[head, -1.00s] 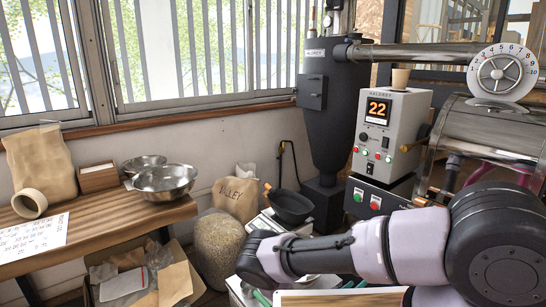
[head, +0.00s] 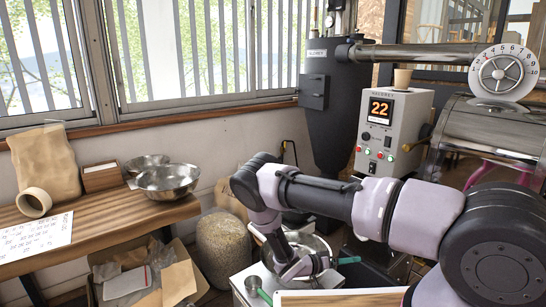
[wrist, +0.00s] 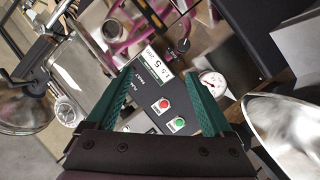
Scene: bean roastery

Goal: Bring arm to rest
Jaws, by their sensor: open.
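My arm, lilac and black, reaches from the lower right of the head view to the left and folds down at its elbow. Its lower part hangs over the scale area at the bottom middle. In the wrist view my gripper (wrist: 163,80) has its two green fingers wide apart with nothing held between them. Beyond them is a dark panel (wrist: 138,122) with a red and a green button.
The grey control box (head: 394,130) reading 22 and the roaster drum (head: 485,130) stand right. A wooden bench (head: 100,232) with steel bowls (head: 168,181) stands left. A metal bowl fills the wrist view's right.

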